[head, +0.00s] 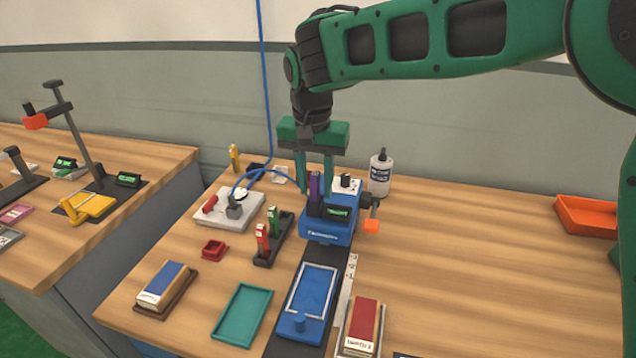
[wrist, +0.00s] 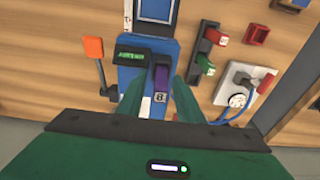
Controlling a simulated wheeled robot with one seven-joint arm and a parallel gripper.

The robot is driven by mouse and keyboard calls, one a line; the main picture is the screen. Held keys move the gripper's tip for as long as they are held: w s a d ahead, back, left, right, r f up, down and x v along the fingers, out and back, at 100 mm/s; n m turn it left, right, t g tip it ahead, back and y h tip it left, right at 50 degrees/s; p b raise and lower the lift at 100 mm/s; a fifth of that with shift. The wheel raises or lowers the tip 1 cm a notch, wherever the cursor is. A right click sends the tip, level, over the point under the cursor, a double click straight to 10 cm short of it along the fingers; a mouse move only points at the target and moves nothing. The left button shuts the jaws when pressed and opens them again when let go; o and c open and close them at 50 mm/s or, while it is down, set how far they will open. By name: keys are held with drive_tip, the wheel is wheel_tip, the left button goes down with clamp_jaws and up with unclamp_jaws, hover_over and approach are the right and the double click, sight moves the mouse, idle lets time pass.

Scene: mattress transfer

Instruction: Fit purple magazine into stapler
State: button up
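The blue stapler (head: 318,228) stands at the back middle of the bench, with a small green-lit display on it. The purple magazine (head: 314,186) stands upright at the stapler's top left in the head view. In the wrist view the purple magazine (wrist: 162,76) sits at the stapler body (wrist: 130,74), beside the display. Its lower end is hidden, so its depth in the stapler cannot be told. My gripper (head: 315,188) points down over it. In the wrist view my gripper's fingers (wrist: 159,84) are apart on either side of the magazine, with visible gaps.
A black rack (head: 266,252) holds a red and a green magazine left of the stapler. A white plate (head: 229,217) with a blue cable lies farther left. A white bottle (head: 380,178) stands close behind right. A blue tray (head: 312,290) lies in front. The right bench is mostly clear.

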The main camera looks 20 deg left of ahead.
wheel_tip(320, 180, up, 12)
drive_tip(key=s, duration=0.1)
drive_tip(key=shift+s, duration=0.25)
idle(0.4)
drive_tip(key=w+d+f+m, duration=0.1)
drive_tip(key=d+m, duration=0.1)
drive_tip(key=d, duration=1.6)
drive_tip(key=w+d+f+m, duration=0.1)
drive_tip(key=d+f, duration=0.1)
drive_tip(key=d, duration=1.6)
drive_tip(key=s+d+f+m+g, duration=0.1)
drive_tip(key=s+d+f, duration=0.2)
drive_tip(key=s+d, duration=0.4)
drive_tip(key=s+d+f+m, duration=0.1)
drive_tip(key=s+d+f, duration=0.1)
drive_tip(key=s+d, duration=0.55)
drive_tip(key=s+d+f, duration=0.3)
drive_tip(key=s, duration=0.3)
drive_tip(key=s+d+f+m, duration=0.1)
drive_tip(key=s+d+f, duration=0.2)
drive_tip(key=s, duration=0.3)
drive_tip(key=shift+s+f, duration=0.3)
drive_tip(key=shift+f, duration=0.45)
